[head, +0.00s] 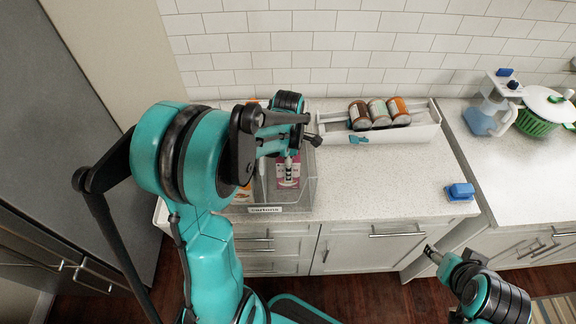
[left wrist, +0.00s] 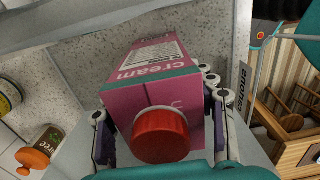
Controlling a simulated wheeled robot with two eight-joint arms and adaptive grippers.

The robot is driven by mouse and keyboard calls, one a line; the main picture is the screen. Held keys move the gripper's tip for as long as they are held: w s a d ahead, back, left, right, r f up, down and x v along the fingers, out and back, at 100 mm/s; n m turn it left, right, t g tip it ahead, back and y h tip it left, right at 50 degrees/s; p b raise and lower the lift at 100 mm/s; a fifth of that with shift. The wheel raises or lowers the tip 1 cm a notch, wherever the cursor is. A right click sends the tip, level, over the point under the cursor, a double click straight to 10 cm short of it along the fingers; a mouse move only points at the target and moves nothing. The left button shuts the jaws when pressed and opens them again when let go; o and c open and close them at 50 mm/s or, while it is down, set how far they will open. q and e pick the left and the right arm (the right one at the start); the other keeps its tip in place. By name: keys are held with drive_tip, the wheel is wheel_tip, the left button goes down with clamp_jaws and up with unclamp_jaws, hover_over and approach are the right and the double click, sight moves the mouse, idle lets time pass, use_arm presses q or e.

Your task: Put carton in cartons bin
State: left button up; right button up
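A pink cream carton with a red cap (left wrist: 160,135) is between the two fingers of my left gripper (left wrist: 158,105), which touch its sides. Part of a pink carton (head: 288,172) also shows in the head view below my left wrist, within the outline of the clear cartons bin (head: 306,193). I cannot tell whether the held carton rests on the bin floor. The bin's cartons label also shows in the left wrist view (left wrist: 243,88). My left arm hides much of the bin. My right gripper (head: 431,252) hangs empty in front of the counter; its finger opening is unclear.
A white rack (head: 425,128) with several jars (head: 378,112) stands right of the bin against the tiled wall. A blue item (head: 460,191) lies near the counter's right edge. The middle counter is clear.

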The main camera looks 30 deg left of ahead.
use_arm(q)
drive_tip(key=shift+o, duration=0.8)
